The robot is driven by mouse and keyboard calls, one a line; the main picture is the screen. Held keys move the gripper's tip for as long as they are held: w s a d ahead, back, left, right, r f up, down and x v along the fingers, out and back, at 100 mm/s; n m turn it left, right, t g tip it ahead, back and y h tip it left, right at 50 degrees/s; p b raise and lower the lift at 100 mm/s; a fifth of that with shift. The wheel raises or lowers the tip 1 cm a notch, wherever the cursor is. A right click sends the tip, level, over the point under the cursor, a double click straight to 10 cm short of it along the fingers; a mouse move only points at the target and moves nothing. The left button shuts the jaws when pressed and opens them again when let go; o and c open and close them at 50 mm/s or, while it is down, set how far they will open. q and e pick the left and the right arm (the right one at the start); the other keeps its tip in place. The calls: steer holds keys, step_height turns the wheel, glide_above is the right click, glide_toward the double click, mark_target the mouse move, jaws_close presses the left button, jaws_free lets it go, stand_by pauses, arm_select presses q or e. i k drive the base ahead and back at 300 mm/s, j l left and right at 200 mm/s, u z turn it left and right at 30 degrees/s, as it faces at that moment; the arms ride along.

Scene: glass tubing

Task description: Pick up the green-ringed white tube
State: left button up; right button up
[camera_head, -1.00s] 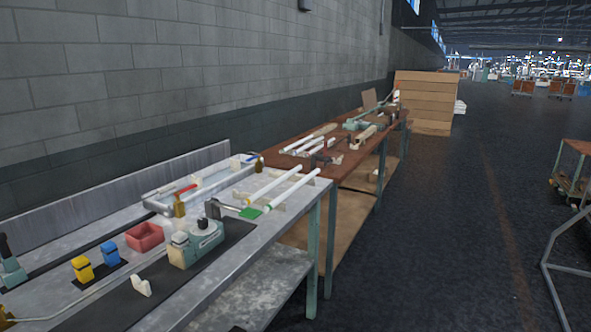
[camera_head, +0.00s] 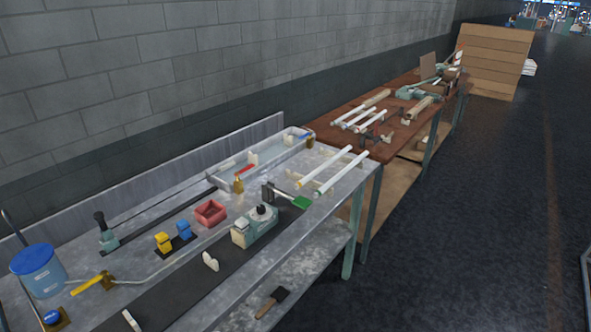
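Two long white tubes lie side by side at the far right end of the grey metal bench (camera_head: 300,232). The nearer white tube (camera_head: 341,172) seems to have a faint green tint at its near end, though the ring is too small to be sure. The other white tube (camera_head: 325,167) has a yellowish near end. The near ends of both lie close to a flat green-headed tool (camera_head: 301,202). Neither of my grippers is in view.
A teal device (camera_head: 254,226), red bin (camera_head: 210,213), long grey tray (camera_head: 222,177) and blue-lidded bucket (camera_head: 38,270) stand on the bench. A brown table (camera_head: 330,131) with more white tubes adjoins it. Dark floor (camera_head: 470,230) to the right is clear.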

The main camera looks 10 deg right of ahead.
mark_target(318, 193)
steer(key=i+l+u, duration=0.15)
steer(key=l+u, duration=1.1)
steer(key=l, duration=0.7)
steer(key=i, duration=0.05)
